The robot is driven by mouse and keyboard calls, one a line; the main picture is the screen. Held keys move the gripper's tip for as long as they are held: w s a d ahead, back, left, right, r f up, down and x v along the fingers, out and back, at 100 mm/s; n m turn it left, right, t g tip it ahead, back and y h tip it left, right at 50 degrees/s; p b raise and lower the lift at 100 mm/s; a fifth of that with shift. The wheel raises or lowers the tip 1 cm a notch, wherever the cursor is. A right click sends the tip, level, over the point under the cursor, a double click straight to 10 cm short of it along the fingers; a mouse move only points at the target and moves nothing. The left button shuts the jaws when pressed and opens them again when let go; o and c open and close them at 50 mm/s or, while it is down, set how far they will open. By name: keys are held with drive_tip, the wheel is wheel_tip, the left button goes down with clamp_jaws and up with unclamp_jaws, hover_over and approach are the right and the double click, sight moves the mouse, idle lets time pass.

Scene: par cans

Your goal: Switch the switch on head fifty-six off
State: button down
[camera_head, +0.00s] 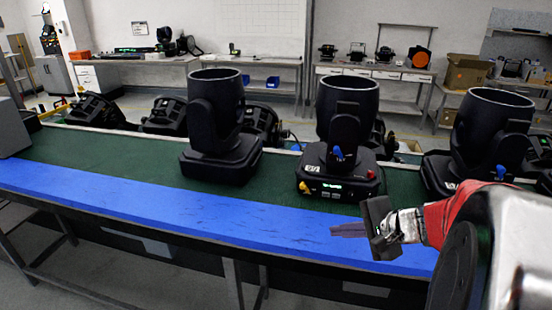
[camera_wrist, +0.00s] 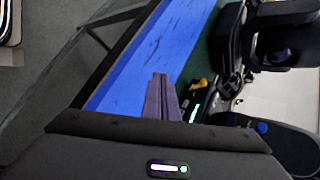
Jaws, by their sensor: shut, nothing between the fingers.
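Three black moving heads stand upright on the bench: a left head (camera_head: 218,100), a middle head (camera_head: 346,105) and a right head (camera_head: 488,120). The middle head's base carries a yellow part (camera_head: 304,188), a lit green display (camera_head: 334,186), a blue part (camera_head: 338,153) and a red part (camera_head: 372,174). No number is readable, so I cannot tell which is head fifty-six, nor how its switch stands. My gripper (camera_head: 335,231) is shut and empty over the blue front strip, in front of the middle head and apart from it. Its purple fingers also show in the wrist view (camera_wrist: 161,90).
The bench has a green top (camera_head: 120,160) and a blue front strip (camera_head: 200,207). More black fixtures (camera_head: 95,110) stand behind the heads. The strip left of my gripper is clear. Wall tables with equipment are farther back.

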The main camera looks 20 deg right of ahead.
sight(369, 197)
drive_tip(key=d+m, duration=0.1)
drive_tip(key=d, duration=0.2)
drive_tip(key=d+m+t+h, duration=0.1)
drive_tip(key=d+m, duration=0.1)
drive_tip(key=d, duration=0.2)
drive_tip(key=d+f+m+t+h, duration=0.1)
drive_tip(key=d, duration=0.2)
drive_tip(key=shift+s+d+m, duration=0.25)
drive_tip(key=shift+s+m, duration=0.05)
drive_tip(key=shift+s, duration=0.1)
drive_tip(key=shift+w, duration=0.15)
drive_tip(key=shift+w+d+f, duration=0.2)
drive_tip(key=shift+w+d, duration=0.6)
drive_tip(key=shift+w, duration=0.35)
drive_tip(key=shift+w+d+f, duration=0.2)
drive_tip(key=shift+w+d, duration=0.6)
drive_tip(key=shift+w, duration=0.4)
drive_tip(key=shift+w+d+f, duration=0.2)
drive_tip(key=shift+w+d, duration=0.6)
drive_tip(key=shift+w, duration=0.35)
drive_tip(key=shift+w+d, duration=0.25)
drive_tip(key=shift+w+d, duration=0.15)
drive_tip(key=shift+w, duration=0.1)
drive_tip(key=shift+s, duration=0.1)
drive_tip(key=shift+s+a, duration=0.4)
drive_tip(key=shift+s, duration=0.1)
